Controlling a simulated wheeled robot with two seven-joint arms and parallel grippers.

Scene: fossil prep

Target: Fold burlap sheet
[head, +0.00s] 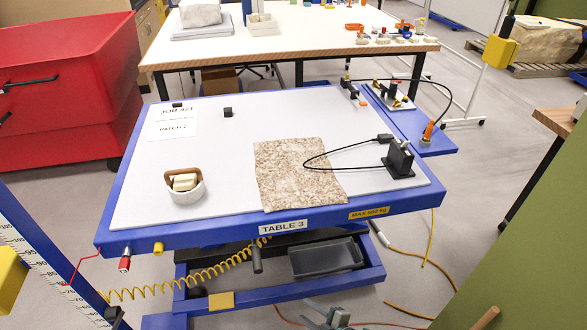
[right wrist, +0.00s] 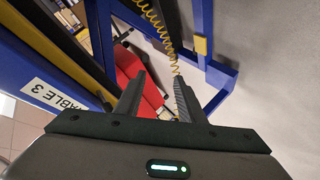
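The burlap sheet (head: 290,180), brown and speckled, lies flat and unfolded near the front edge of the white-topped blue table (head: 140,195). A thin black cable loops over its right part. My right gripper (head: 333,318) shows at the bottom of the head view, in front of the table and below its top, away from the sheet. In the right wrist view its two dark fingers (right wrist: 158,100) are spread apart with nothing between them. My left gripper is not in view.
A black device (head: 398,160) on the cable stands right of the sheet. A paper (head: 174,122) and small black block (head: 228,112) lie farther back. The tabletop between bowl and sheet is clear.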

